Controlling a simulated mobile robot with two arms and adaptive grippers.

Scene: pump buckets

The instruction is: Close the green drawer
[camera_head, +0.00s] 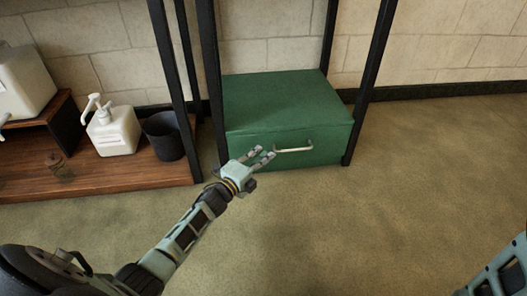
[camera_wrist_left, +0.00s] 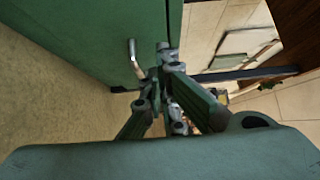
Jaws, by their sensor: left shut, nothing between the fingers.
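The green drawer (camera_head: 240,146) is the front of a green box on the floor between black posts. Its pale metal handle (camera_head: 294,149) is on the front face, and I cannot make out an open gap around the drawer. My left gripper (camera_head: 263,154) is shut and empty in front of the drawer, just left of the handle. In the left wrist view, the fingers (camera_wrist_left: 153,76) are close to the handle (camera_wrist_left: 135,58) and the green face (camera_wrist_left: 85,35); whether they touch is unclear. My right gripper is out of view.
A black post (camera_head: 370,85) stands right of the box. The floor (camera_head: 400,190) in front and right is clear.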

